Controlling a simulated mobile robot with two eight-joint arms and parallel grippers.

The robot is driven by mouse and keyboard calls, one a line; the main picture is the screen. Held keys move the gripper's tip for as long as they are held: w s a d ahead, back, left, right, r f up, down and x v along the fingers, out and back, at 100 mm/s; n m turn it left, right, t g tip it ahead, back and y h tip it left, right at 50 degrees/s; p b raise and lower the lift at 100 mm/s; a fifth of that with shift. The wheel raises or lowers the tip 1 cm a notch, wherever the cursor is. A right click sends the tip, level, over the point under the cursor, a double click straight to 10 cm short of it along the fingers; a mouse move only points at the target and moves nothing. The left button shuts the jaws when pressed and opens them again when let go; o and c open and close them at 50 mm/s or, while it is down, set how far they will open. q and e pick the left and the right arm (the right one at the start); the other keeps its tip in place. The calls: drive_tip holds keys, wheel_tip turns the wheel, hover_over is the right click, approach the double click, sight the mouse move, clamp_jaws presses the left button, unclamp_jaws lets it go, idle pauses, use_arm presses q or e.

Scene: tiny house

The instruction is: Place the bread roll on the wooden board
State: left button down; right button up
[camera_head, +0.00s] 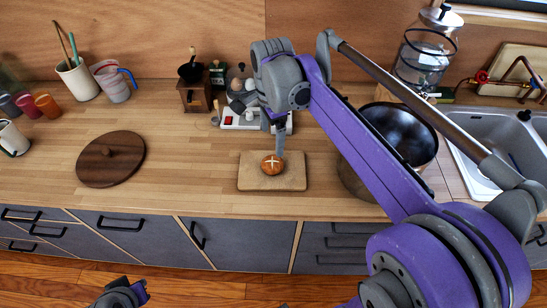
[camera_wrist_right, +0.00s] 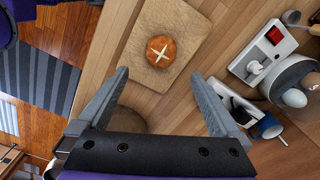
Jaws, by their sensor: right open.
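The bread roll (camera_head: 272,165) is round and brown with a pale cross on top. It rests on the light wooden board (camera_head: 248,181), which lies flat on the counter. In the right wrist view the roll (camera_wrist_right: 161,51) lies on the board (camera_wrist_right: 150,75), beyond the fingertips. My right gripper (camera_head: 279,148) is just above and behind the roll in the head view.
A round dark wooden lid (camera_head: 111,160) lies to the left. A coffee grinder (camera_head: 196,95) and a white power strip (camera_head: 238,122) stand behind the board. Counter between lid and board is clear.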

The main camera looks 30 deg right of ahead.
drive_tip(key=s+a+f+n+t, duration=0.1)
drive_tip(key=s+a+f+n, duration=0.1)
drive_tip(key=s+n, duration=0.3)
drive_tip(key=s+a+f+n+t, duration=0.2)
drive_tip(key=s+f+n, duration=0.3)
drive_tip(key=n, duration=0.2)
drive_tip(key=s+a+f+n+t, duration=0.2)
drive_tip(key=s+a+f+n, duration=0.1)
drive_tip(key=n, duration=0.4)
drive_tip(key=shift+s+f, duration=0.7)
drive_tip(key=shift+s, duration=0.35)
